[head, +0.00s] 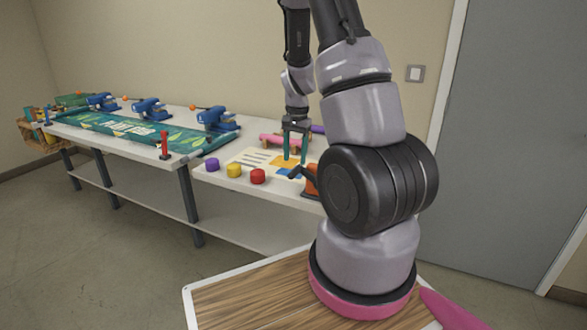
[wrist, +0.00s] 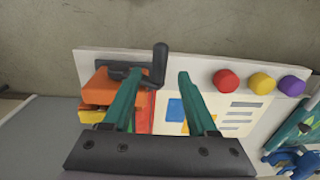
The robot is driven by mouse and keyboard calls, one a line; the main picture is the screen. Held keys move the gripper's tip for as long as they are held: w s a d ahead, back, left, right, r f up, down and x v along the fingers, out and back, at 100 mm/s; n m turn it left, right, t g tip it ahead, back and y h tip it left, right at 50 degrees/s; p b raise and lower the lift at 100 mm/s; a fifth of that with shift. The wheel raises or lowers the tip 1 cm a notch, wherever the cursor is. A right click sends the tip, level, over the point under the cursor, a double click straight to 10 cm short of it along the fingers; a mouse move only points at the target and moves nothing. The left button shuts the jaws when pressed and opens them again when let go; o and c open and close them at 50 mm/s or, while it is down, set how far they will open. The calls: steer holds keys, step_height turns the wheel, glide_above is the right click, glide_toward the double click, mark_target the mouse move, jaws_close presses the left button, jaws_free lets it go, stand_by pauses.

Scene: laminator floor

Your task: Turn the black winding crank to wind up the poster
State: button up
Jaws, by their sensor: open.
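The black winding crank (wrist: 160,65) has a grip standing out from its arm, on the side of an orange housing (wrist: 97,85). The crank also shows in the head view (head: 297,172), partly hidden by my arm. The poster (wrist: 180,115), white with blue and yellow blocks and grey lines, lies flat beside the housing. It also shows in the head view (head: 262,161). My gripper (wrist: 160,74) is open with green fingers. In the wrist view the crank's grip appears between the fingertips, nearer the left one; I cannot tell the exact gap or any contact.
Purple (head: 212,164), yellow (head: 234,170) and red (head: 258,176) round knobs line the near edge of the white table (head: 215,178). A longer table at the left holds a green banner (head: 120,129) and blue clamp-like devices (head: 216,119). Bare floor lies in front.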

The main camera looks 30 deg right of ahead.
mark_target(294, 170)
step_height(294, 170, down, 5)
steer(key=shift+w+a+r, duration=0.1)
stand_by(0.3)
jaws_close()
stand_by(1.3)
